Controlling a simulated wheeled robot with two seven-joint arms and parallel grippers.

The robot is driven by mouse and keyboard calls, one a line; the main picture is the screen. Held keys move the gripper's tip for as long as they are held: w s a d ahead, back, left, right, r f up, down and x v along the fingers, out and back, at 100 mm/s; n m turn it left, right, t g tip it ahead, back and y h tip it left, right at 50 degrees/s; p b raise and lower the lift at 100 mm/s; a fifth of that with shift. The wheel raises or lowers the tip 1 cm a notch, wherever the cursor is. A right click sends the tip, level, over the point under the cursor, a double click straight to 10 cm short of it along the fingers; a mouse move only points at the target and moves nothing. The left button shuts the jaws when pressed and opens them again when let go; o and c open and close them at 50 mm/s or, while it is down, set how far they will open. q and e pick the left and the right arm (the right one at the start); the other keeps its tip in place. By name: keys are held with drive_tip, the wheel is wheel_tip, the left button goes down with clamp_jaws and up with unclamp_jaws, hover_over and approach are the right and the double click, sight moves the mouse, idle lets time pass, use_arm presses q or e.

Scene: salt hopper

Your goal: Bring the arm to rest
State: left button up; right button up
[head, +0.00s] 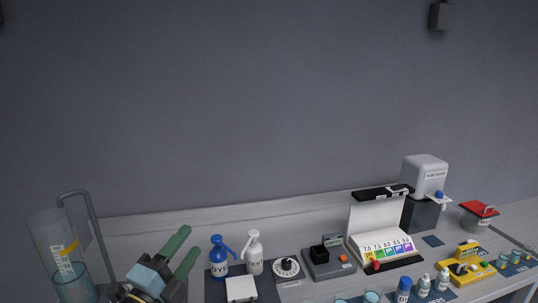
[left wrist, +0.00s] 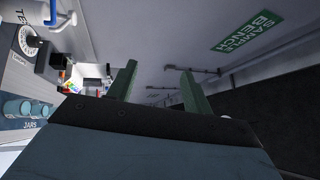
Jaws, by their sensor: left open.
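My left gripper (head: 182,254) shows at the lower left of the head view, with two green fingers apart and nothing between them. It is raised in front of the bench, left of the blue bottle. In the left wrist view the same two fingers (left wrist: 159,86) stand apart and empty. They point past the bench toward a wall with a green "SAMPLE BENCH" sign (left wrist: 247,31). My right gripper is in neither view.
The bench holds a clear cylinder (head: 58,248), a blue bottle (head: 219,258), a white bottle (head: 254,254), a dial (head: 287,268), a colour chart (head: 385,247), a white water tank (head: 424,176), a red-lidded pot (head: 478,216) and a yellow device (head: 466,266). The space above the bench is clear.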

use_arm(q)
drive_tip(key=s+a+f+n+g+y, duration=0.3)
drive_tip(key=s+f+n+y, duration=0.15)
drive_tip(key=f+n, duration=0.3)
drive_tip(key=s+a+f+n+g+y, duration=0.4)
drive_tip(key=s+f+n, duration=0.1)
drive_tip(key=f+n, duration=0.25)
drive_tip(key=s+d+f+n+g, duration=0.1)
drive_tip(key=s+f+n+g, duration=0.25)
drive_tip(key=s, duration=0.55)
drive_tip(key=s+f+n+g, duration=0.2)
drive_tip(key=s+f+g, duration=0.3)
drive_tip(key=s, duration=0.5)
wheel_tip(320, 180, down, 31)
drive_tip(key=s+g+b, duration=0.1)
drive_tip(key=g+b, duration=0.1)
drive_tip(key=b, duration=0.4)
drive_tip(key=s+a+f+b, duration=0.3)
drive_tip(key=s+f+b, duration=0.1)
drive_tip(key=s+f, duration=1.2)
wheel_tip(320, 180, down, 3)
drive_tip(key=shift+s+f+g, duration=0.1)
drive_tip(key=shift+s+g, duration=0.15)
drive_tip(key=shift+g, duration=0.2)
